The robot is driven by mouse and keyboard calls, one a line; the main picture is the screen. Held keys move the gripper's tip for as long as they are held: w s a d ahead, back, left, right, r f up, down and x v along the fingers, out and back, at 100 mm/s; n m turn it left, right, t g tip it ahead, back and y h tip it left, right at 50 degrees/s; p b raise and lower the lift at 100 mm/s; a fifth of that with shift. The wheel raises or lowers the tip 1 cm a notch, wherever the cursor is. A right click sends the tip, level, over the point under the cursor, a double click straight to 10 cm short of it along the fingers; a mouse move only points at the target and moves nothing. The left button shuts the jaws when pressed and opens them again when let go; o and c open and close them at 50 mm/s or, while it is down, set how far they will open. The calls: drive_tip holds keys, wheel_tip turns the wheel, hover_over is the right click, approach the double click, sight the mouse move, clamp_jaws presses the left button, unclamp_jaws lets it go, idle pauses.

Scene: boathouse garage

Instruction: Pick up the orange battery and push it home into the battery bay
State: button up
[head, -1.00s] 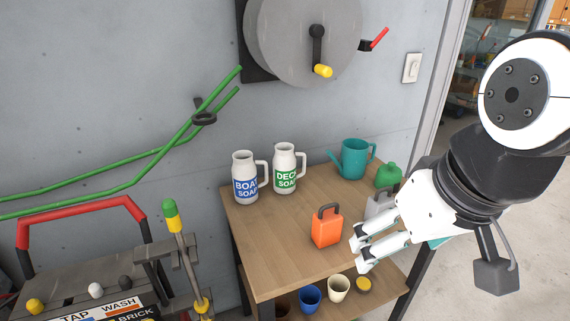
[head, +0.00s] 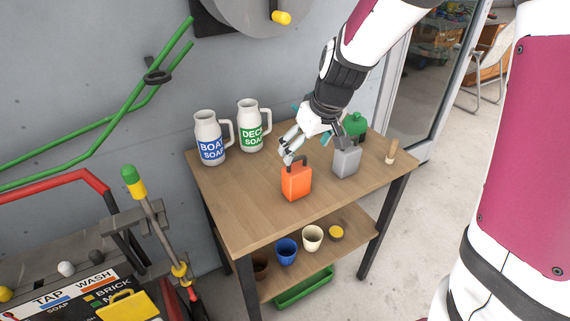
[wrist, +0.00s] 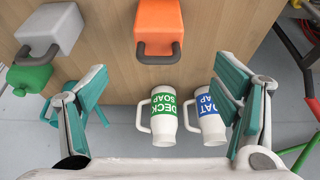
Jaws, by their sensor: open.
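The orange battery (head: 296,183) with a dark loop handle stands upright on the wooden table top (head: 240,213). In the wrist view the battery (wrist: 158,22) is at the top centre, its handle pointing down the picture. My gripper (head: 289,150) is open and empty, just behind and above the battery's handle in the head view. In the wrist view its spread teal-padded fingers (wrist: 160,92) lie either side of the picture, with the battery ahead and apart from them. I cannot make out the battery bay in either view.
A grey block with a handle (head: 346,162) stands right of the battery, near a green container (head: 355,126). Boat soap (head: 209,140) and deck soap (head: 250,127) jugs stand at the back left. A wooden peg (head: 391,152) stands at the right edge. Cups sit on the lower shelf.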

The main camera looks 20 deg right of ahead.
sight(298, 169)
drive_tip(key=x, duration=0.7)
drive_tip(key=shift+f+b, duration=0.3)
drive_tip(key=shift+b, duration=0.05)
drive_tip(key=shift+s+d+x, duration=0.15)
drive_tip(key=shift+x, duration=1.2)
drive_tip(key=shift+s+d+x, duration=0.1)
drive_tip(key=shift+s+x, duration=0.05)
drive_tip(key=shift+x, duration=1.2)
drive_tip(key=shift+f, duration=0.15)
drive_tip(key=c, duration=1.9)
drive_tip(key=shift+c, duration=0.2)
drive_tip(key=shift+r, duration=0.2)
